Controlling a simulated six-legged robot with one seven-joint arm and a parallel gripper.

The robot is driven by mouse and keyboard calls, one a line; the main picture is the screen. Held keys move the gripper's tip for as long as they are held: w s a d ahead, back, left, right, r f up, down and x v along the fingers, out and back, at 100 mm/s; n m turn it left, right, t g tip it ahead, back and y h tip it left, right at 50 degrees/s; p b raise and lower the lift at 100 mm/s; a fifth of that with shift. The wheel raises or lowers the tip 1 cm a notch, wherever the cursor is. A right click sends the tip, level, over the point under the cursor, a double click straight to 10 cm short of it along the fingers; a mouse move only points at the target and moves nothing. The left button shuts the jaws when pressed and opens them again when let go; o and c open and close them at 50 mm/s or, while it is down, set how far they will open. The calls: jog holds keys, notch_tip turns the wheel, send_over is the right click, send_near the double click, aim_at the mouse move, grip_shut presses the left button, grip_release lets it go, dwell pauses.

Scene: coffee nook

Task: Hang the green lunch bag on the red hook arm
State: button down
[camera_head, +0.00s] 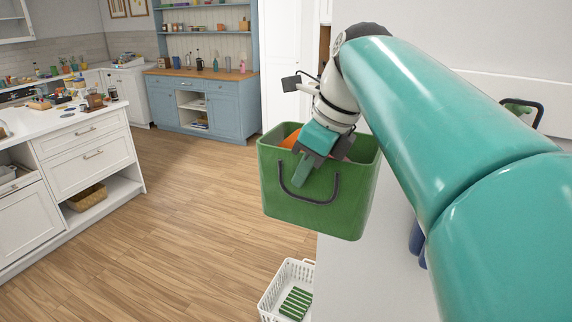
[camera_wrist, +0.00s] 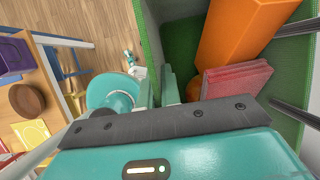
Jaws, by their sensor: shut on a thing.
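The green lunch bag (camera_head: 345,205) hangs in the air right of centre in the head view, open at the top, with a dark handle loop on its front. My gripper (camera_head: 303,172) is shut on the rim of its front wall. In the wrist view, the green bag wall (camera_wrist: 150,35) runs up from my gripper (camera_wrist: 168,85). Inside the bag are an orange block (camera_wrist: 240,35) and a pinkish-red block (camera_wrist: 235,79). I cannot make out the red hook arm in either view.
A white basket (camera_head: 268,291) with green slats inside stands on the floor below the bag. Part of another green container (camera_head: 517,109) with a dark handle shows at right behind my arm. A white counter (camera_head: 60,122) is at left; the wood floor between is clear.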

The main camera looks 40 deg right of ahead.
aim_at(323, 168)
jog(key=s, duration=0.1)
jog(key=s+r+m, duration=0.2)
jog(key=s, duration=0.1)
jog(key=shift+a+h, duration=0.1)
jog(key=shift+h, duration=0.3)
jog(key=shift+w+d+f, duration=0.15)
jog(key=shift+w+d, duration=0.55)
jog(key=shift+d, duration=0.95)
jog(key=shift+w+d+f, duration=0.1)
jog(key=shift+w+d, duration=0.65)
jog(key=shift+d, duration=0.85)
jog(key=shift+w+d+f, duration=0.15)
jog(key=shift+w+d, duration=0.55)
jog(key=shift+d, duration=0.95)
jog(key=shift+w+d+f, duration=0.2)
jog(key=shift+d+f, duration=0.3)
jog(key=shift+f, duration=0.1)
jog(key=c, duration=1.5)
grip_release()
